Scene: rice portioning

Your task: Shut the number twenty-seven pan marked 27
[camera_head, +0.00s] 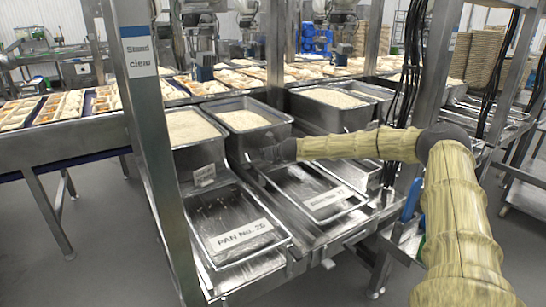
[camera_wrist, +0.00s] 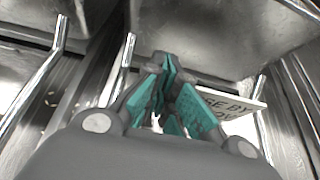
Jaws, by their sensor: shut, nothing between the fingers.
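A shallow metal pan (camera_head: 345,213) juts out toward the front in the middle of the head view, with a white label (camera_head: 327,197) too small to read surely. It stands right of the pan marked PAN No. 26 (camera_head: 213,248). I cannot confirm the number 27 on either pan. My gripper (camera_head: 268,154) is shut and empty, above the back end of the middle pan and close to the front of a rice bin. In the wrist view its teal fingers (camera_wrist: 172,82) are together beside a white card (camera_wrist: 232,103) with partly hidden text; I cannot tell whether they touch anything.
Deep metal bins of rice (camera_head: 262,135) stand behind the pans. A steel post (camera_head: 150,130) with a "Stand clear" sign rises at left, and another post (camera_head: 434,80) with black cables (camera_head: 407,85) at right. Trays of food (camera_head: 60,105) line the conveyor behind.

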